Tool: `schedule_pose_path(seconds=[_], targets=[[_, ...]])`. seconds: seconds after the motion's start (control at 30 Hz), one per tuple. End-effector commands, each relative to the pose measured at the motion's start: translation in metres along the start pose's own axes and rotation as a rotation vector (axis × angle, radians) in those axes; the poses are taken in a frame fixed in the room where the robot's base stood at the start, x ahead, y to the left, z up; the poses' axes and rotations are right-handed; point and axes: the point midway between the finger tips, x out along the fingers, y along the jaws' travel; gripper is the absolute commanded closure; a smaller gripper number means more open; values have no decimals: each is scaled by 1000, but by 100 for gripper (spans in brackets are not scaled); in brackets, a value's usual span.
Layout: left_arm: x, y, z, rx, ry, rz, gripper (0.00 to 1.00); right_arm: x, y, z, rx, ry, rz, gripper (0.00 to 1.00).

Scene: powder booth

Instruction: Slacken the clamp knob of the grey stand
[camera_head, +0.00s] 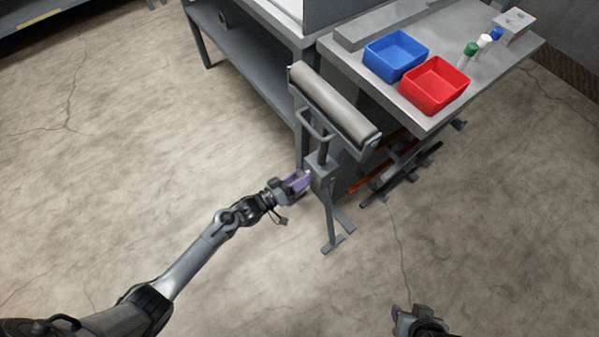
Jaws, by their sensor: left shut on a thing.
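The grey stand (325,179) stands on the floor at the middle of the head view, with splayed feet and a wide roller (335,104) on top. My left gripper (305,180) reaches in from the left and is shut at the side of the stand's upright, just below the looped handle (314,126). The clamp knob is hidden between the fingers, so I cannot make out its shape. My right gripper (402,312) is at the bottom edge, away from the stand; its fingers are too small and cut off to tell whether they are open.
A grey table (470,90) behind the stand holds a blue bin (396,55), a red bin (434,84), several small bottles (484,41) and a small box (516,24). Dark and orange bars (400,172) lie under the table. The floor left and front is clear.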

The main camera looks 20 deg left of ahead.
Motion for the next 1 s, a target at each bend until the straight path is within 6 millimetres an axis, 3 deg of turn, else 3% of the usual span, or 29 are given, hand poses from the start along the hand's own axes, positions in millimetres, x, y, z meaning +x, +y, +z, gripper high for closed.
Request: schedule_pose_path(seconds=[0.4,1.0], targets=[[0,2,-1,-398,-2,-4,80,-34,2,-11,-2,0,2,57],[0,3,0,-912,-2,-3,80,-58,4,-18,-9,-2,7,57]])
